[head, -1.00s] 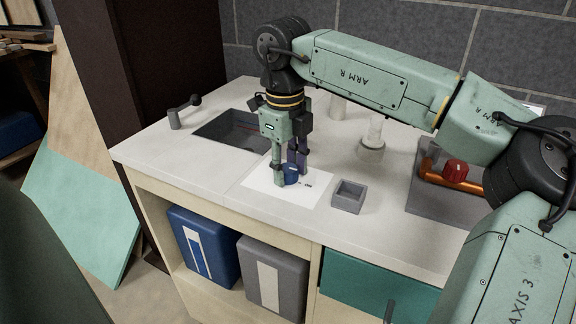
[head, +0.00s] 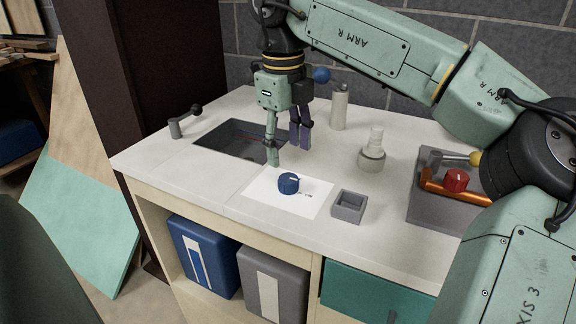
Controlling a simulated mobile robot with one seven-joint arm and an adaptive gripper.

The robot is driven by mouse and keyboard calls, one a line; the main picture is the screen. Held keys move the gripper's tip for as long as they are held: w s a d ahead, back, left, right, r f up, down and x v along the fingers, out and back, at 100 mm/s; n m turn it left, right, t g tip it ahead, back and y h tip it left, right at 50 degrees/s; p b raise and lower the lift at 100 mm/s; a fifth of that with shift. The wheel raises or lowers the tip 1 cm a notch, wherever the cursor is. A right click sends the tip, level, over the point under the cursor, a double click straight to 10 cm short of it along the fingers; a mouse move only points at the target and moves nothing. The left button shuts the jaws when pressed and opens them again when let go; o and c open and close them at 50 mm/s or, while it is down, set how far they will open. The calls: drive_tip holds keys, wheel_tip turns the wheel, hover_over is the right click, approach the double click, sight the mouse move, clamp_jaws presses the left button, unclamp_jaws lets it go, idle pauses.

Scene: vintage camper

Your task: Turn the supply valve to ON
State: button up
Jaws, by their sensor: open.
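A round blue knob (head: 288,184) sits on a white plate (head: 262,192) on the counter. A pale mark shows on the knob's upper right side, and small dark lettering that seems to read ON lies to its right. I cannot tell exactly where the mark points. A red knob (head: 456,180) sits on a copper pipe (head: 437,187) at the right; which knob is the supply valve is not labelled legibly. My gripper (head: 288,150) is open and empty, pointing down above and behind the blue knob, apart from it.
A sink (head: 215,140) lies behind left, with a dark lever tap (head: 182,121) beside it. A small grey open box (head: 348,206) stands right of the plate. A pale bottle (head: 339,108) and a pale fitting (head: 372,155) stand further back. The counter's front left is clear.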

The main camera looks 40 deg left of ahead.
drive_tip(key=shift+s+r, duration=0.1)
drive_tip(key=shift+r, duration=2.1)
